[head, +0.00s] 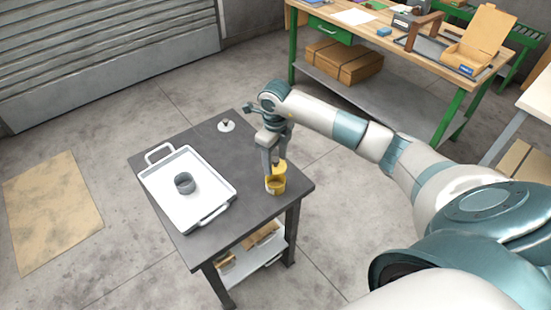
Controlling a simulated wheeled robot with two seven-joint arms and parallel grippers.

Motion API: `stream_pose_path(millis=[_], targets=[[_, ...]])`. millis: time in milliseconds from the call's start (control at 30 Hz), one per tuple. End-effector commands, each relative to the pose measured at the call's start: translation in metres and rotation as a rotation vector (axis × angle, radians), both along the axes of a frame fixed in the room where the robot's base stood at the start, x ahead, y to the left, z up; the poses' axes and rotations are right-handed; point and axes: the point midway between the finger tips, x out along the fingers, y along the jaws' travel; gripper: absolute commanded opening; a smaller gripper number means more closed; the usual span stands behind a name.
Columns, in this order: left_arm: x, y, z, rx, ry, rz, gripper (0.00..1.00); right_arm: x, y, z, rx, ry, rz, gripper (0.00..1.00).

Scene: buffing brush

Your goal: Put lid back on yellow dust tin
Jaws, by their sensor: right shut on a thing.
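The yellow dust tin (275,186) stands upright near the right edge of the dark table, its open top showing a dark inside. My right gripper (276,157) points down just behind the tin and is shut on a small yellow piece, which looks like the yellow lid (280,166). The lid is at the tin's far rim, not squarely over the opening. I cannot tell whether the two touch. The fingers hide part of the lid. My left gripper is not in view.
A white tray (160,193) with raised handles fills the table's left part and holds a grey tin (184,183). A pale lid with a dark knob (226,126) lies at the back of the dark table (245,213). Bare tabletop lies between tray and yellow tin.

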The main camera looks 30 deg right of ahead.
Motion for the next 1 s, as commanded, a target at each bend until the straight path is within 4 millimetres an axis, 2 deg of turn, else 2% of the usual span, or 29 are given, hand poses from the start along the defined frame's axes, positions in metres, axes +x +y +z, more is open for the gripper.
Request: stream_pose_path(millis=[600,1000], targets=[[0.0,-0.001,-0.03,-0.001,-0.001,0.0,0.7,0.0,0.0,-0.048,0.0,0.0,0.001,0.32],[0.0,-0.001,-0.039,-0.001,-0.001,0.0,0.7,0.0,0.0,-0.059,0.001,0.0,0.001,0.32]])
